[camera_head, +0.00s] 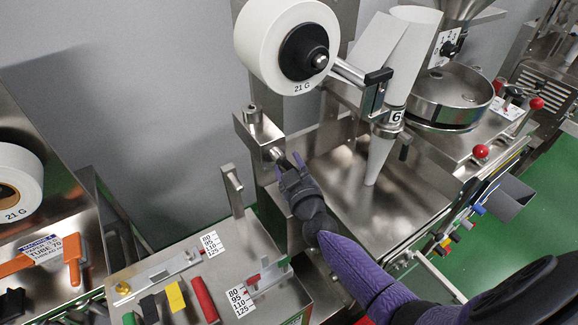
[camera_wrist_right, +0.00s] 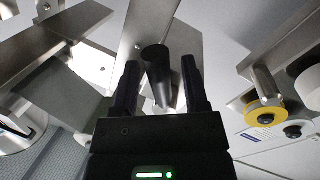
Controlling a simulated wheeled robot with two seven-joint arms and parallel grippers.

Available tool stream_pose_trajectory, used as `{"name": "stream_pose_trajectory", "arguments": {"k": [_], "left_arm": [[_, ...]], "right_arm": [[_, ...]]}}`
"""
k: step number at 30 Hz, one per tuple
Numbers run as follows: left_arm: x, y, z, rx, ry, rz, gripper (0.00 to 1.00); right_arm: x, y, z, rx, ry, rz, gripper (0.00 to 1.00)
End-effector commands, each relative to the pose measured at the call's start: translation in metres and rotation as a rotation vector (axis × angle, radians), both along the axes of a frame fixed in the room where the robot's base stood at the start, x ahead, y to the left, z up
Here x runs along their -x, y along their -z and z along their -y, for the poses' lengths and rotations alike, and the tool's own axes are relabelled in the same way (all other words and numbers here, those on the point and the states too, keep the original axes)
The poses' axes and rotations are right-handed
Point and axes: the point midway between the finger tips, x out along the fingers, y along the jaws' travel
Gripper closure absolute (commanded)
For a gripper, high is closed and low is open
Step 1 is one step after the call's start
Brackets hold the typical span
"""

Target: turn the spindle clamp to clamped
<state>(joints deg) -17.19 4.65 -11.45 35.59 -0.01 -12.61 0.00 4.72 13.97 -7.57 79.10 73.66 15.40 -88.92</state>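My right gripper (camera_head: 290,162) reaches up from the lower right in the head view, in front of a steel bracket (camera_head: 254,132) below the large paper roll. In the right wrist view the two black fingers of this gripper (camera_wrist_right: 159,85) stand apart. A dark cylindrical handle (camera_wrist_right: 157,72) lies between them, with gaps showing on both sides. I take this handle to be the spindle clamp; no label or clamped mark is readable. In the head view the gripper mostly hides it, beside a short steel boss (camera_head: 275,154). My left gripper is not in view.
The white paper roll (camera_head: 261,45) with its black hub (camera_head: 303,52) hangs just above the gripper. A steel post (camera_head: 232,190) stands to the left. A forming tube (camera_head: 385,140) and steel deck are to the right. Scaled slides (camera_head: 165,273) lie lower left.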

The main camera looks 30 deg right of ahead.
Motion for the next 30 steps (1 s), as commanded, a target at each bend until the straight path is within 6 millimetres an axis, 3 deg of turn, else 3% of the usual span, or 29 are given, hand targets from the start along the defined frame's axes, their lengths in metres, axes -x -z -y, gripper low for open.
{"name": "stream_pose_trajectory", "arguments": {"k": [1,6,8,30], "left_arm": [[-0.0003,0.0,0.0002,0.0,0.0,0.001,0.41],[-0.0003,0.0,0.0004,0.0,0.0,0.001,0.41],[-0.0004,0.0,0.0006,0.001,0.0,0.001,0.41],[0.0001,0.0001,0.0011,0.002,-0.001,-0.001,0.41]], "right_arm": [[0.0001,0.0001,-0.0001,0.0,0.0,0.0,0.55],[0.0002,0.0001,-0.0001,0.0,0.0,0.0,0.92],[0.0002,0.0001,-0.0001,0.0,0.0,0.0,1.0],[0.0003,0.0002,-0.0003,-0.001,-0.001,0.0,1.0]]}}
